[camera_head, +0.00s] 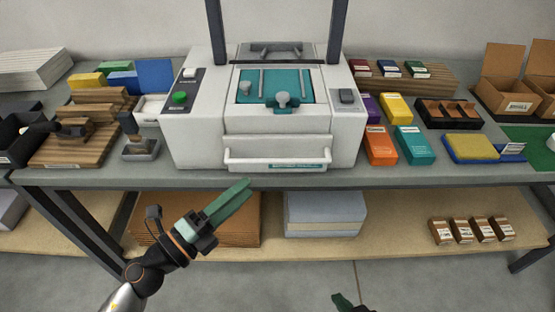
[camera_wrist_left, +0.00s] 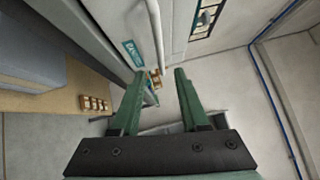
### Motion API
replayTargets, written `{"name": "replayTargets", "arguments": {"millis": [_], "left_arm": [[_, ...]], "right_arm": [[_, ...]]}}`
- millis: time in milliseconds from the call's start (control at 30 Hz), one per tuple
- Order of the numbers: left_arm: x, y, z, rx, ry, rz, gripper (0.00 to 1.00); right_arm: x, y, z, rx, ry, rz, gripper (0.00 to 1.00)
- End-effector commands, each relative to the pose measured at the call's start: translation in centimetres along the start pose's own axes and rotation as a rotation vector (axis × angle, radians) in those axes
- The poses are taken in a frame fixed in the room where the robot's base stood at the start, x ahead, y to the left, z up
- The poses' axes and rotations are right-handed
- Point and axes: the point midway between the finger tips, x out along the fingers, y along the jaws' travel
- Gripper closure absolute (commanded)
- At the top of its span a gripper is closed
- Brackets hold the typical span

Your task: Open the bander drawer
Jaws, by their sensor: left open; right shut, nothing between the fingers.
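The bander (camera_head: 345,130) is a white machine with a teal top plate, standing on the grey bench. Its drawer (camera_head: 277,145) is at the lower front and looks shut, with a white bar handle (camera_head: 275,162) across it. My left gripper (camera_head: 247,184) is in front of and below the handle's left part, apart from it. In the left wrist view the open green fingers (camera_wrist_left: 158,72) have nothing between them, and the white handle bar (camera_wrist_left: 155,30) lies beyond the fingertips. My right gripper (camera_head: 350,302) shows only partly at the bottom edge, shut and away from the bander.
The bench front edge (camera_head: 400,180) runs just below the drawer. A lower shelf (camera_head: 390,235) holds a brown stack (camera_head: 235,225), a pale blue stack (camera_head: 325,213) and several small boxes (camera_head: 470,231). Coloured boxes (camera_head: 413,145) stand right of the bander; a stamp (camera_head: 140,148) stands left.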

Motion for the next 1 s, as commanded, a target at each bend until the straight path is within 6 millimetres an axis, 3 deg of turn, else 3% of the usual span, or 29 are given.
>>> {"name": "replayTargets", "arguments": {"millis": [300,500,933,1000], "left_arm": [[6.7,-0.3,0.1,-0.003,-0.003,-0.004,0.55],[9.5,-0.1,0.1,-0.004,-0.003,-0.002,0.55],[10.5,0.0,0.1,-0.004,-0.003,0.0,0.55],[10.5,0.0,0.1,-0.004,-0.003,0.0,0.62]], "right_arm": [[-1.1,0.5,-0.3,0.004,-0.002,0.016,1.0],[-1.2,0.7,-0.4,0.005,0.001,0.019,1.0],[-1.2,0.7,-0.4,0.005,0.002,0.02,1.0],[-1.2,0.7,-0.4,0.005,0.002,0.021,1.0]]}}
